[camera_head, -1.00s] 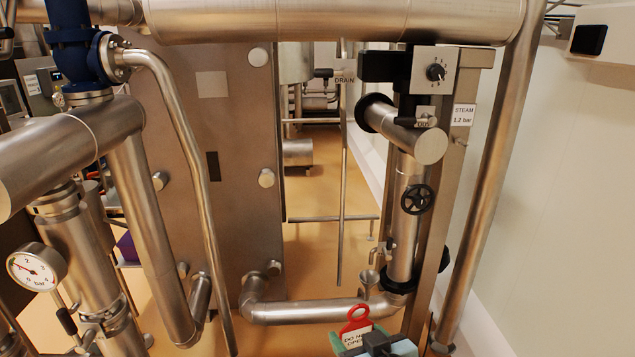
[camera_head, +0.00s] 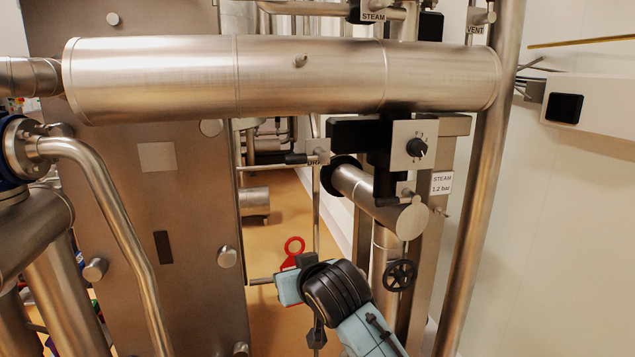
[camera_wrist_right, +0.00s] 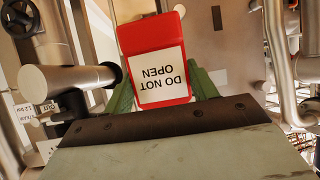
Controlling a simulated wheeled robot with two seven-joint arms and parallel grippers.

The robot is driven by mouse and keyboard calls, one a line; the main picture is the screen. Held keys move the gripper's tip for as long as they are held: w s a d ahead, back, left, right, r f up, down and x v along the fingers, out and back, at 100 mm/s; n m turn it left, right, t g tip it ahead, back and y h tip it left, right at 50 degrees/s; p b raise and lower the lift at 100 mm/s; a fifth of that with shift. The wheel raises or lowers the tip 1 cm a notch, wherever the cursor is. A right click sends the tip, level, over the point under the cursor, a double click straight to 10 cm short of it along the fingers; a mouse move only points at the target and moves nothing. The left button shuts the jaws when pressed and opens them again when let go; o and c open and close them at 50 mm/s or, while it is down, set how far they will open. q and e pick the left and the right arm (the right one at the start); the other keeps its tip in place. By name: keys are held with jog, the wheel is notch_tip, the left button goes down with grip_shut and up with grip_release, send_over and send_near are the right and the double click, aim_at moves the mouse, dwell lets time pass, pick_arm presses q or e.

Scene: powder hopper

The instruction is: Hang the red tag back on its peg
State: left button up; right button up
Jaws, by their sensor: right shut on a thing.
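The red tag (camera_head: 295,244) shows its looped top above my right gripper (camera_head: 294,268) in the lower middle of the head view. In the right wrist view the tag (camera_wrist_right: 153,35) has a white "DO NOT OPEN" label, upside down in the picture. The green fingers of my right gripper (camera_wrist_right: 160,95) are shut on it, one at each side. The tag is held in the air, in front of the floor gap between the steel panel and the steam pipework. I cannot pick out the peg for sure. My left gripper is out of view.
A thick horizontal pipe (camera_head: 310,75) crosses above. A steel panel (camera_head: 150,200) stands at left. A white wall (camera_head: 560,240) closes the right side. Open floor (camera_head: 285,210) shows behind the tag.

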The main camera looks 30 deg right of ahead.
jog(key=w+d+r+m+g+h+p, duration=0.1)
jog(key=d+r+p, duration=0.25)
jog(key=r, duration=1.35)
jog(key=w+d+r+m+g+h+p, duration=0.15)
jog(key=r+p, duration=0.35)
jog(key=r, duration=1.3)
jog(key=shift+n+t+y, duration=0.25)
jog(key=shift+t+y, duration=0.1)
jog(key=shift+y, duration=0.1)
jog(key=shift+w+d+f, duration=0.35)
jog(key=shift+w+d, duration=0.1)
jog(key=shift+w, duration=1.05)
jog(key=shift+w+d+f, duration=0.35)
jog(key=shift+w+d, duration=0.15)
jog(key=shift+w, duration=0.95)
jog(key=shift+w+d+f, duration=0.35)
jog(key=shift+w+d, duration=0.1)
jog(key=shift+w, duration=1.05)
jog(key=o, duration=1.1)
